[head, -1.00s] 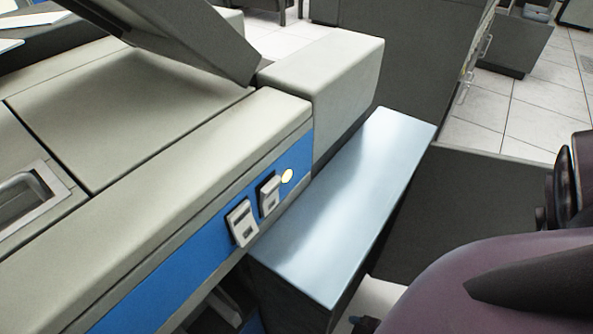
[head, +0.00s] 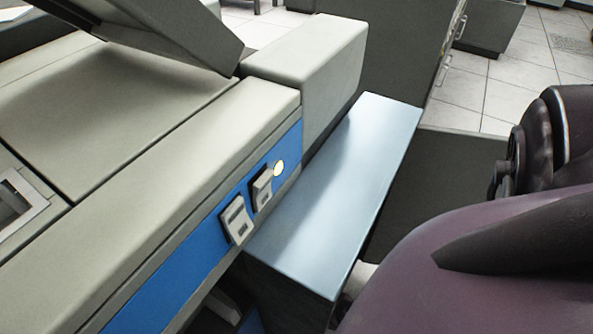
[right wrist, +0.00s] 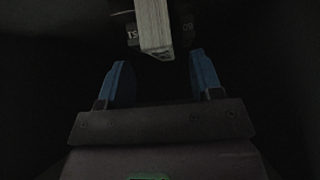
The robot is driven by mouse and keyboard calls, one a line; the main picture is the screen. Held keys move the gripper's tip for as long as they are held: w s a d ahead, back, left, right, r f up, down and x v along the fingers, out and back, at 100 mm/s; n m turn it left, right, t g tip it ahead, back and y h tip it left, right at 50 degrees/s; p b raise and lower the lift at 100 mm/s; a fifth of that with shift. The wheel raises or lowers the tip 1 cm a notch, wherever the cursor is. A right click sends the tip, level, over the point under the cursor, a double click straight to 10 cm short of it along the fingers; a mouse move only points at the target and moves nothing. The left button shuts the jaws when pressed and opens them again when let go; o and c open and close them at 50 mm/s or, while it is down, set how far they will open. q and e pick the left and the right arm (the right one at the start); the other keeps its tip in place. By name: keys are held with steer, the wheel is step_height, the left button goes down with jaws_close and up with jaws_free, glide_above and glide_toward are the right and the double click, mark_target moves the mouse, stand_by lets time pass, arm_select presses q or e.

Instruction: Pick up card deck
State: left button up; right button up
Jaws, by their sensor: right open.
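The card deck (right wrist: 155,27) shows in the right wrist view as a pale stack with fine layered edges, at the top middle in a dark space. My right gripper (right wrist: 162,75) is open, with its two blue fingers apart and nothing between the tips. The near end of the deck lies just beyond the fingertips, roughly centred between them. The deck is not visible in the head view. My right arm fills the lower right of the head view, but its gripper does not show there. My left gripper is in neither view.
In the head view a beige machine with a blue side panel (head: 160,303) takes up the left. A shiny metal shelf (head: 335,190) juts out beside it. Dark parts with pale markings (right wrist: 187,30) flank the deck. Tiled floor (head: 480,95) shows at the upper right.

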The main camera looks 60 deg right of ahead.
steer(key=shift+w, duration=1.85)
steer(key=w, duration=0.2)
steer(key=shift+w+a+r+p, duration=0.1)
steer(key=shift+w+p, duration=0.2)
steer(key=shift+w, duration=0.05)
steer(key=shift+w+f+b, duration=0.2)
steer(key=shift+f+b, duration=0.15)
steer(key=shift+f, duration=0.15)
steer(key=shift+w+f+b, duration=0.2)
steer(key=shift+f+b, duration=0.1)
steer(key=shift+f, duration=0.2)
steer(key=shift+w+f, duration=0.2)
steer(key=shift+w, duration=0.35)
jaws_close()
